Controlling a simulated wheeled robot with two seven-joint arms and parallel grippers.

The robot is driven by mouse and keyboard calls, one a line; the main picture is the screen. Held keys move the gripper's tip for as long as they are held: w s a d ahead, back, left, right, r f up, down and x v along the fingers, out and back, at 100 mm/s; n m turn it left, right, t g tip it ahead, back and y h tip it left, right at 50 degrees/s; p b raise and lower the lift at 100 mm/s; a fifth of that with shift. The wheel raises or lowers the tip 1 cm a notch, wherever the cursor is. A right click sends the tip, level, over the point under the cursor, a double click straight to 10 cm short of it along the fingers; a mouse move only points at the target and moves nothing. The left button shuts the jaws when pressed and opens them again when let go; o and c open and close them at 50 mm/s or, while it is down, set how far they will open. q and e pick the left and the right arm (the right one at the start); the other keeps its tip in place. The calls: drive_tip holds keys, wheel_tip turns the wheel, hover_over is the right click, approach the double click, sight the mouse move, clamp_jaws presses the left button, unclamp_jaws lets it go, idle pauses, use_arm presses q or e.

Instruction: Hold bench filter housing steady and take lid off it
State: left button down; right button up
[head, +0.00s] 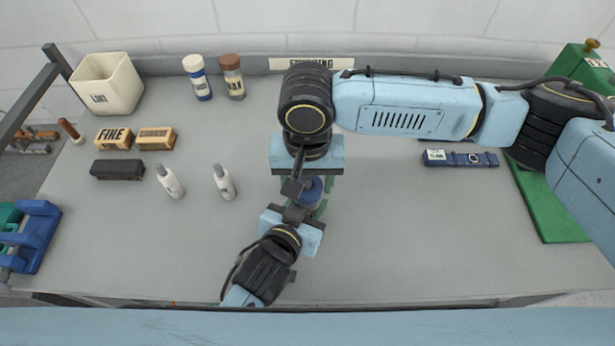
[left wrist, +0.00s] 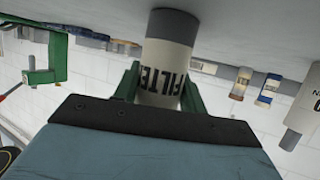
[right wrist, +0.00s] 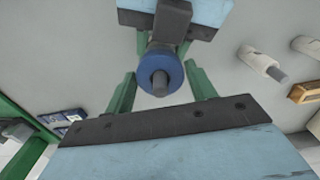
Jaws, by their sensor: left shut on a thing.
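The filter housing (left wrist: 160,62) is a pale cylinder with dark lettering and a dark grey end band. It looks upright on the bench. My left gripper (left wrist: 160,85) is shut on it, with a green finger on each side. Its blue lid (right wrist: 158,72) with a grey knob shows in the right wrist view. My right gripper (right wrist: 165,58) is open above the lid, its green fingers on either side with gaps. In the head view the blue lid (head: 311,188) is partly hidden between both grippers.
The front right bench is clear.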

drive_tip(key=c, duration=0.6)
drive_tip(key=shift+n, duration=1.7)
drive_tip(key=shift+c, duration=0.2)
drive_tip(key=o, duration=1.1)
